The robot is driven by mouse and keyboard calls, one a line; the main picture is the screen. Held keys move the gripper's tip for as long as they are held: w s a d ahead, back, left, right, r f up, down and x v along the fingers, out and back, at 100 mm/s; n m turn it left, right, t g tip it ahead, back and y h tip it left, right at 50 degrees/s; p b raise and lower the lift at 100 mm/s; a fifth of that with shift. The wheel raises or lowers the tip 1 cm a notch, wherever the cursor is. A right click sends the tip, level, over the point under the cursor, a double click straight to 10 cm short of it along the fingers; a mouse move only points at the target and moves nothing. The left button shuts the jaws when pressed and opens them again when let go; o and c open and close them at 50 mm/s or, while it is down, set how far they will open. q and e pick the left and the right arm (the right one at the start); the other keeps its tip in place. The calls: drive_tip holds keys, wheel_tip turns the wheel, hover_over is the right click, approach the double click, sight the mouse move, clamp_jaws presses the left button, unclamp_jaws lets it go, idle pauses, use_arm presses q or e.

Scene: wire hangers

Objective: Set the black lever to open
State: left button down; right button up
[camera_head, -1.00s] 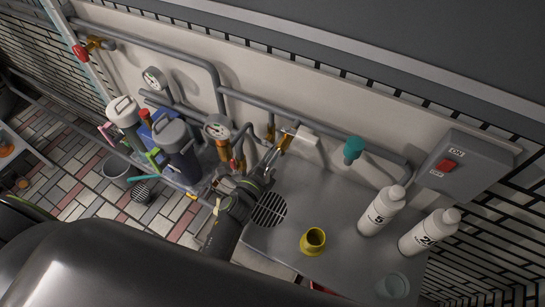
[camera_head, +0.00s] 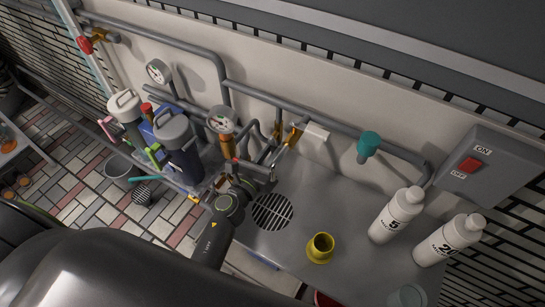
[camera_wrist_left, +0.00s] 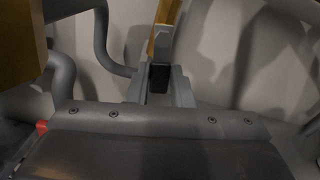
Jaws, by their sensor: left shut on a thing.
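My left gripper (camera_head: 272,158) is beside a brass valve (camera_head: 293,136) on the pipework at the back wall. In the left wrist view, the two grey fingers (camera_wrist_left: 160,82) are closed around a small black piece (camera_wrist_left: 159,77), which appears to be the end of the black lever. A brass part (camera_wrist_left: 166,25) rises just above it. The rest of the lever is hidden by the gripper in the head view, so its angle cannot be told. My right gripper is not in view.
A yellow cup (camera_head: 320,248) and white bottles (camera_head: 398,214) stand on the metal counter (camera_head: 300,205). A switch box (camera_head: 488,172) and a teal-handled valve (camera_head: 369,143) are at the right.

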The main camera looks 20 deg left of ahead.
use_arm(q)
drive_tip(key=shift+a+f+m+b, duration=0.15)
drive_tip(key=shift+a+m+b, duration=0.25)
drive_tip(key=shift+m, duration=0.8)
drive_tip(key=c, duration=1.3)
unclamp_jaws()
drive_tip(key=s+a+b, duration=0.1)
drive_tip(key=s, duration=0.4)
drive_tip(key=s+a+b, duration=0.1)
drive_tip(key=s+b, duration=0.1)
drive_tip(key=s, duration=0.3)
drive_tip(key=s+a+b, duration=0.1)
drive_tip(key=s, duration=0.4)
drive_tip(key=shift+s+a+f, duration=0.1)
drive_tip(key=shift+s, duration=0.25)
drive_tip(key=shift+s+a+r+b, duration=0.1)
drive_tip(key=shift+s+r+b, duration=0.15)
drive_tip(key=shift+s, duration=0.4)
drive_tip(key=shift+f, duration=0.1)
